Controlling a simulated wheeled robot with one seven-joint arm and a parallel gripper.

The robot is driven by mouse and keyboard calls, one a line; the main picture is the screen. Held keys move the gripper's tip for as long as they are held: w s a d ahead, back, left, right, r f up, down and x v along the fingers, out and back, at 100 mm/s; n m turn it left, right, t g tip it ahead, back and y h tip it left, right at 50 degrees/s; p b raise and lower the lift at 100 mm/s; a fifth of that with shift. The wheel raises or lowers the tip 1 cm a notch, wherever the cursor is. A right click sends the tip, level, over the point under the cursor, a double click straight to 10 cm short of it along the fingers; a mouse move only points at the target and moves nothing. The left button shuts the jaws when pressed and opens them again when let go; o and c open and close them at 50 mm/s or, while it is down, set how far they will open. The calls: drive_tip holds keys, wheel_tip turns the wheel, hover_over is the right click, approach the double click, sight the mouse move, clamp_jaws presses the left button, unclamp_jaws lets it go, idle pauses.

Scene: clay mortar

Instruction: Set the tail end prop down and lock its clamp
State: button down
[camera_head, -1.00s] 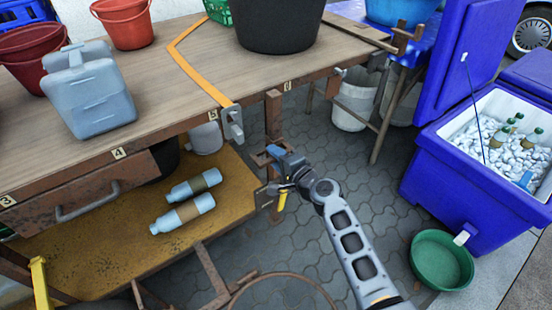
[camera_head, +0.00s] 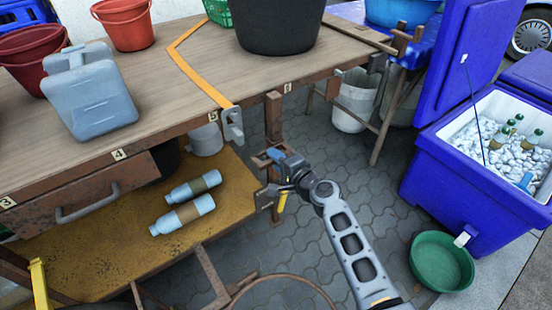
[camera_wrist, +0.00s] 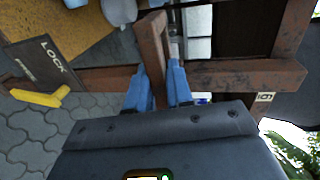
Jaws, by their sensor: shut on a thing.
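The tail end prop (camera_head: 273,118) is a rusty brown post under the right end of the workbench. My gripper (camera_wrist: 158,82) has blue fingers, shut on a rusty bar of the prop (camera_wrist: 151,48) in the wrist view. In the head view my gripper (camera_head: 276,158) is beside the prop's frame, below the tabletop. The clamp's yellow lever (camera_wrist: 42,97) lies to the left of my fingers in the wrist view, nearer the word FREE than LOCK on the dark plate (camera_wrist: 38,66). The lever (camera_head: 282,202) hangs just below my gripper in the head view. The prop's foot contact is hidden.
The workbench (camera_head: 180,75) holds buckets and a grey jug (camera_head: 90,100). Two bottles (camera_head: 183,216) lie on the lower shelf. A blue ice cooler (camera_head: 425,175) and a green basin (camera_head: 441,260) stand at right. Paving between them and the bench is mostly clear.

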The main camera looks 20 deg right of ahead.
drive_tip(key=shift+f, duration=0.1)
wheel_tip(320, 180, down, 10)
drive_tip(key=b, duration=1.1)
drive_tip(key=shift+f, duration=0.2)
drive_tip(key=c, duration=1.2)
unclamp_jaws()
drive_tip(key=shift+s+d, duration=0.1)
drive_tip(key=shift+s, duration=0.05)
drive_tip(key=p+v, duration=0.2)
drive_tip(key=v, duration=0.5)
drive_tip(key=shift+s, duration=0.25)
drive_tip(key=shift+s, duration=0.1)
